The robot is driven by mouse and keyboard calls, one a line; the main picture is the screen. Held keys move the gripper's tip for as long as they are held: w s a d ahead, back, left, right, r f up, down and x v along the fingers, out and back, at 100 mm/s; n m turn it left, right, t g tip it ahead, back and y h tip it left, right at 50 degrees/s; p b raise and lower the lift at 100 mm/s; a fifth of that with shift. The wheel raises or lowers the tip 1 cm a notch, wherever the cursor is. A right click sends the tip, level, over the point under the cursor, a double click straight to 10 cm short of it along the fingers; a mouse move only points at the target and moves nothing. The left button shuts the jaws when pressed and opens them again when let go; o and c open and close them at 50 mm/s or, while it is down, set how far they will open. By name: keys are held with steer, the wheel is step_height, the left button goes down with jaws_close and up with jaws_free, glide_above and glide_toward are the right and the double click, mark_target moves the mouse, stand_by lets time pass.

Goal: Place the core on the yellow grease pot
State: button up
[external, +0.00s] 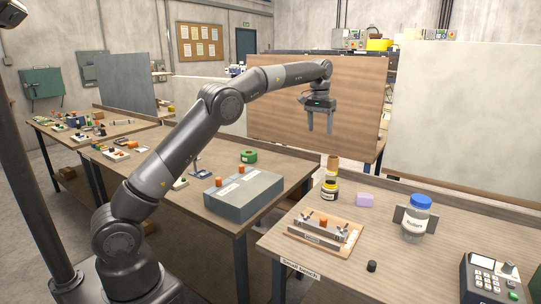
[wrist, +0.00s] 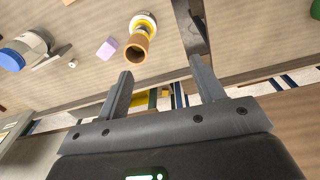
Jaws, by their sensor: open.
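The core, a hollow brown tube (external: 333,163), stands upright above the yellow grease pot (external: 330,194) on the right-hand bench and appears to rest on a stack with it. In the wrist view the core's open end (wrist: 136,48) faces me, with yellow and white parts of the stack (wrist: 145,19) behind it. Exact contact between them is hard to see. My gripper (external: 320,131) is open and empty, pointing down, higher than the core and apart from it. In the wrist view its two fingers (wrist: 161,68) have nothing between them.
On the right bench are a lilac block (external: 365,200), a blue-lidded jar (external: 417,219), a wooden fixture (external: 325,232), a small black cylinder (external: 371,266) and a keypad device (external: 495,279). A grey box (external: 243,195) sits on the middle bench. A wooden panel (external: 280,110) stands behind.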

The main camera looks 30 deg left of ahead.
steer(key=s+a+r+n+t, duration=0.1)
steer(key=s+a+r, duration=0.4)
steer(key=s+a, duration=0.35)
steer(key=s+a+r+t, duration=0.1)
steer(key=s+a+r, duration=0.3)
steer(key=s+a, duration=0.45)
steer(key=s+a+f+t, duration=0.1)
steer(key=s+f, duration=0.3)
steer(key=s, duration=0.5)
steer(key=s+a+f+t, duration=0.1)
steer(key=s+a+f, duration=0.2)
steer(key=s, duration=0.6)
steer(key=s+a+f+t, duration=0.1)
steer(key=s+a+f, duration=0.2)
steer(key=s+f, duration=0.2)
steer(key=s, duration=0.3)
steer(key=shift+s+f, duration=0.15)
steer(key=shift+s, duration=0.25)
